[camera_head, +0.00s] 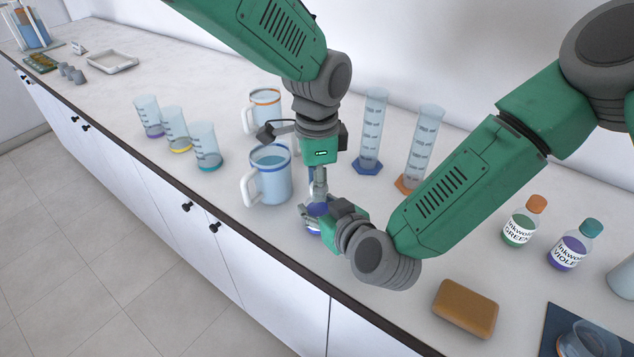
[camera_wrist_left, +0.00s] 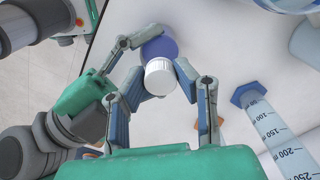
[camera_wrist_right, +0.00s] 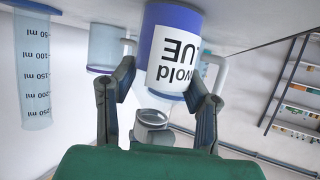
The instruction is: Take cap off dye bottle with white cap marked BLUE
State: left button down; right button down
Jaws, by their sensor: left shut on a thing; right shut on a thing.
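The BLUE dye bottle (camera_head: 316,209) is near the counter's front edge, mostly hidden by my grippers in the head view. Its white label reads upside down in the right wrist view (camera_wrist_right: 174,48). My right gripper (camera_wrist_right: 163,92) is shut on the bottle's body from the side. My left gripper (camera_wrist_left: 158,92) points down from above, shut on the white cap (camera_wrist_left: 159,78). The blue bottle top (camera_wrist_left: 158,46) shows just past the cap in the left wrist view. I cannot tell whether the cap is seated on the neck or just clear of it.
A blue-rimmed mug (camera_head: 271,178) stands close left of the grippers, an orange-rimmed mug (camera_head: 265,108) behind it. Two tall cylinders (camera_head: 373,130) (camera_head: 421,145) stand behind. Green (camera_head: 522,222) and violet (camera_head: 574,246) dye bottles and a brown block (camera_head: 466,307) are at right.

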pick_arm(q)
jog(key=shift+d, duration=0.1)
jog(key=c, duration=1.3)
grip_release()
jog(key=shift+o, duration=0.2)
jog(key=shift+r, duration=0.1)
